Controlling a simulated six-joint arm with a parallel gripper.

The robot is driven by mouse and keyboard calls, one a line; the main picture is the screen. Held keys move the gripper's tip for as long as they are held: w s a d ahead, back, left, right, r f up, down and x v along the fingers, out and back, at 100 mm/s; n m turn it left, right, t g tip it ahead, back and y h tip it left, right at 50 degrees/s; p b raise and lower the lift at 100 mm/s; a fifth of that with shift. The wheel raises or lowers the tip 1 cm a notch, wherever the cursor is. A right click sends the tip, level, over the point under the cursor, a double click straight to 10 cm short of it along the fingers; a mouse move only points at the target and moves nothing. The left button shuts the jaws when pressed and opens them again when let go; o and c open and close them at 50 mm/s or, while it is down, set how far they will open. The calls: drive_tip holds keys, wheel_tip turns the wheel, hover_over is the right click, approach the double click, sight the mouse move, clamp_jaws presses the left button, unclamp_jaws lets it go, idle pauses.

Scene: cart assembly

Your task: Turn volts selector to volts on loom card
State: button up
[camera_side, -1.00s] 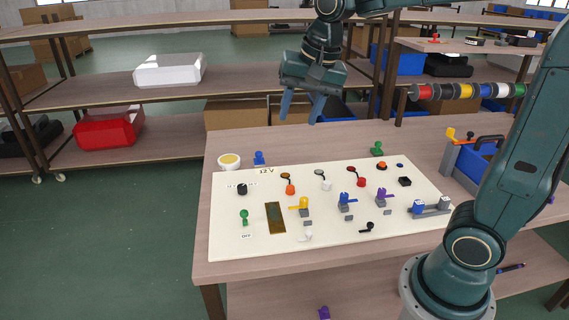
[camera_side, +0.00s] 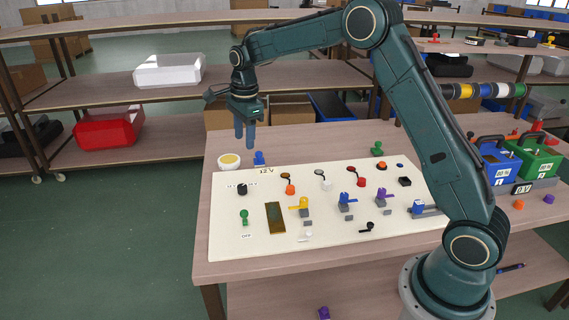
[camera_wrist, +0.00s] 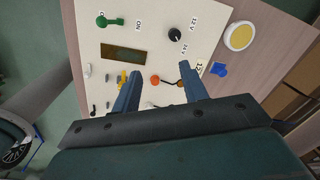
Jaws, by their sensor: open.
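In the wrist view the knob (camera_wrist: 175,34) sits beside printed 12 V and 24 V marks, beyond my fingertips. Which mark it points at is too small to tell.
A green switch (camera_side: 244,216), a dark plate (camera_side: 275,218) and several coloured levers stand on the card. A yellow-topped round pot (camera_side: 229,161) and a blue piece (camera_side: 259,158) lie behind it. Blue (camera_side: 497,172) and green (camera_side: 538,163) boxes stand at the right.

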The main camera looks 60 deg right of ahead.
sight(242, 186)
drive_tip(key=w+f+m, duration=0.1)
drive_tip(key=f, duration=0.2)
drive_tip(key=w+d+f+m, duration=0.1)
drive_tip(key=w+f+m, duration=0.1)
drive_tip(key=f, duration=0.2)
drive_tip(key=w+d+f+m+g, duration=0.1)
drive_tip(key=w+f+m, duration=0.1)
drive_tip(key=f, duration=0.2)
drive_tip(key=shift+w+d, duration=0.1)
drive_tip(key=shift+d, duration=0.15)
drive_tip(key=shift+f, duration=4.5)
drive_tip(key=shift+r, duration=0.15)
drive_tip(key=c, duration=0.6)
